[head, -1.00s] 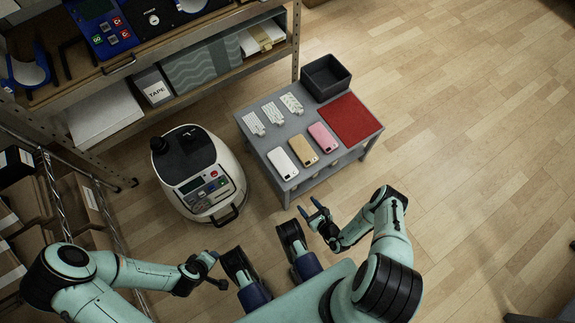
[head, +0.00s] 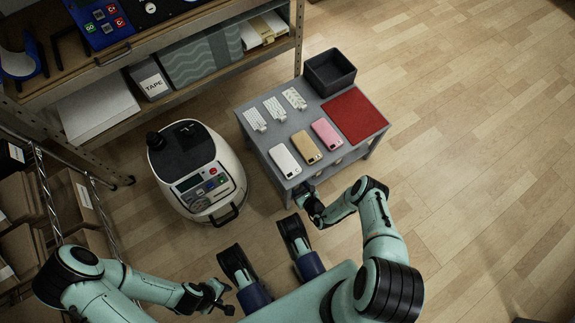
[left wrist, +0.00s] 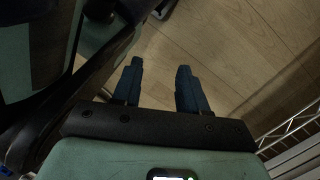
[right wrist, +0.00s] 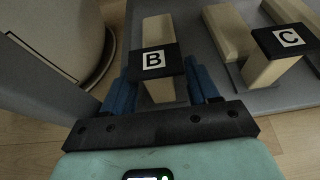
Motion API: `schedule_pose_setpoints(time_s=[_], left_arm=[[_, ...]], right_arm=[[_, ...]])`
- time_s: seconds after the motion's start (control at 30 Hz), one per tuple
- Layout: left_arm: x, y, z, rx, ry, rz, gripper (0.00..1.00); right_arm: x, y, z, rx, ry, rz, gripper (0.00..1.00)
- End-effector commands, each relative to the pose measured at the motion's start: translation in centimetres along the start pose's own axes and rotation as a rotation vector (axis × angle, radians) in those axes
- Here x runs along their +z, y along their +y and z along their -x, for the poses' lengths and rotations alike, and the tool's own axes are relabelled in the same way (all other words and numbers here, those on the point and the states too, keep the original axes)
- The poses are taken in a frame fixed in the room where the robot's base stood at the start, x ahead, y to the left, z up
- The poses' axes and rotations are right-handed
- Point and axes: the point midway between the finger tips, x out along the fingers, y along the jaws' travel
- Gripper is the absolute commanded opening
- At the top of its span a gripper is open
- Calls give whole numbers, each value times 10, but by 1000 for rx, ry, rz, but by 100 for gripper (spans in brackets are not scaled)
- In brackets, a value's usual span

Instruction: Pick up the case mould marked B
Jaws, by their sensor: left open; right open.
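The case mould marked B (right wrist: 155,91) shows in the right wrist view as a pale wooden block with a black plate and a white B label. My right gripper (right wrist: 162,84) is open, with its blue fingers on either side of the mould; I cannot tell whether they touch it. In the head view my right gripper (head: 304,191) is at the grey table's front edge, its fingertips partly hidden under the top. My left gripper (head: 219,293) is open and empty above the floor, low in the head view; its fingers show in the left wrist view (left wrist: 160,85).
A similar mould marked C (right wrist: 277,62) stands to the right of B on the grey shelf. The grey table (head: 265,143) above carries phone cases, white patterned pieces, a red mat (head: 355,118) and a dark bin (head: 330,73). A white press machine (head: 197,172) stands left.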

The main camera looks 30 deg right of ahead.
Motion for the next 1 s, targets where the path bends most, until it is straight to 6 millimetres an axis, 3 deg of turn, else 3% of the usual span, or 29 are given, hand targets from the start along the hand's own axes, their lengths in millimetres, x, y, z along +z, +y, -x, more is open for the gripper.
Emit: schedule_pose_setpoints(time_s=[0.27,0.4,0.47,0.77,1.0], left_arm=[[5,-4,-3,-9,-21,7,43],[5,-4,-3,-9,-20,6,43],[5,-4,-3,-8,-19,5,43],[4,-3,-2,-7,-16,4,43],[-8,7,8,14,31,-11,43]], right_arm=[[0,0,-7,0,1,-1,60],[0,0,-7,0,1,-1,14],[0,0,-7,0,1,-1,0],[2,0,-7,0,-1,-1,0],[16,0,-1,-1,-1,-1,0]])
